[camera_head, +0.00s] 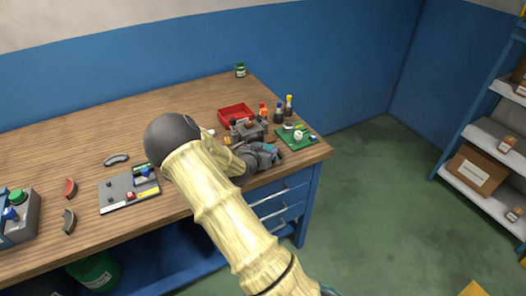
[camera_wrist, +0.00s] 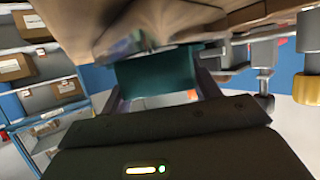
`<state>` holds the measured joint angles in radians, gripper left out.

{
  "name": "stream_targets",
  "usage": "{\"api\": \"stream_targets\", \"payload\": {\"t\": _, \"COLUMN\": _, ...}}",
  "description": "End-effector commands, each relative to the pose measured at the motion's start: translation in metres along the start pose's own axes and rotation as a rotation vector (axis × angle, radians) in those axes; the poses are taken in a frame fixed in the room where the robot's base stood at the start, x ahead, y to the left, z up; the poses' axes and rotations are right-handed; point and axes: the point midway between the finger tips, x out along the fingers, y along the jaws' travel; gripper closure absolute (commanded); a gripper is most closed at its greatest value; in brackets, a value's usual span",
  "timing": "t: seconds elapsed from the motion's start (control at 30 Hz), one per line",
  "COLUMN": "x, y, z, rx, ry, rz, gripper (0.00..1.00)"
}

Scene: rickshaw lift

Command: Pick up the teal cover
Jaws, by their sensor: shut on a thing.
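The teal cover (camera_wrist: 155,78) shows in the wrist view as a dark teal, flat-faced piece. It sits between the two fingers of my gripper (camera_wrist: 160,92), which is shut on it. The cover's upper part is partly hidden by blurred shapes near the top of the view.
The wooden bench (camera_head: 60,152) holds a red tray (camera_head: 236,113), several bottles, a green board (camera_head: 297,138) and a grey plate (camera_head: 118,195) with small parts. A shelf rack (camera_head: 487,133) with boxes stands at right.

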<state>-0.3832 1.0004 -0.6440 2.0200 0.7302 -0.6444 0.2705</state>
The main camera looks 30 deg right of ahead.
Motion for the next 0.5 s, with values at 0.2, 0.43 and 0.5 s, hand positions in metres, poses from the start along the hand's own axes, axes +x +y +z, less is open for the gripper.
{"api": "stream_targets", "payload": {"t": 0.2, "x": -0.007, "y": -0.002, "z": -0.016, "rx": 0.003, "ry": 0.002, "rz": -0.003, "gripper": 0.66}}
{"api": "stream_targets", "payload": {"t": 0.43, "x": -0.025, "y": -0.003, "z": -0.057, "rx": 0.004, "ry": 0.004, "rz": -0.006, "gripper": 0.66}}
{"api": "stream_targets", "payload": {"t": 0.5, "x": -0.03, "y": -0.003, "z": -0.069, "rx": 0.003, "ry": 0.003, "rz": -0.006, "gripper": 0.66}}
